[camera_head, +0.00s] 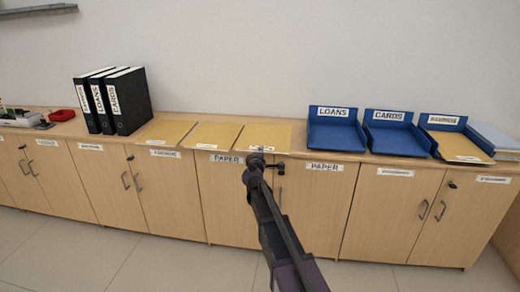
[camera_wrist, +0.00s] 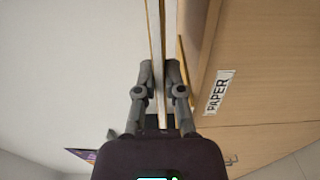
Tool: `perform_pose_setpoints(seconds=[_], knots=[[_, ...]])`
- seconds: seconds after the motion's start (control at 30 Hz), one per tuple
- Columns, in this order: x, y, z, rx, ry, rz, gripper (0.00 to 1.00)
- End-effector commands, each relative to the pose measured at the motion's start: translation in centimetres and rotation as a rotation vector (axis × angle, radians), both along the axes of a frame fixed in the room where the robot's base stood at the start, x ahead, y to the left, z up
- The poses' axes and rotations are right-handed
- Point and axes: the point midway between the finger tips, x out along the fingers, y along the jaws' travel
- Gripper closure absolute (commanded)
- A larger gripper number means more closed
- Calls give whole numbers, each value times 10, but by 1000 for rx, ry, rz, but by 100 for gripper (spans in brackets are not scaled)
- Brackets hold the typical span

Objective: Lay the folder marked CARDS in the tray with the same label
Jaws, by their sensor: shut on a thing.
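Three tan folders lie in a row on the counter: a left one (camera_head: 166,132), a middle one (camera_head: 212,135) and a right one (camera_head: 264,136). My gripper (camera_head: 257,158) is at the front edge of the right folder and shut on it. The folder's small front label is partly hidden and I cannot read it. In the wrist view my gripper (camera_wrist: 160,75) has its fingers closed about a thin edge (camera_wrist: 154,35). The blue tray marked CARDS (camera_head: 397,140) stands empty to the right, between the other two blue trays.
The blue LOANS tray (camera_head: 335,137) is empty. The right blue tray (camera_head: 436,138), apparently marked SAVINGS, holds a tan folder (camera_head: 460,147). A pale stack (camera_head: 493,138) is at far right. Black binders (camera_head: 130,100) and a red dish (camera_head: 62,115) stand left.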

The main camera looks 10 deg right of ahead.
Motion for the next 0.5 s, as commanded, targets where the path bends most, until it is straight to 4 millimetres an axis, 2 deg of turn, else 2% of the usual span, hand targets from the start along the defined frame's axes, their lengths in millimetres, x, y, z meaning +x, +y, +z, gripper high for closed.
perform_pose_setpoints(seconds=[0.3,0.5], knots=[[-33,10,13,0,0,1,100],[-47,14,18,0,0,0,100]])
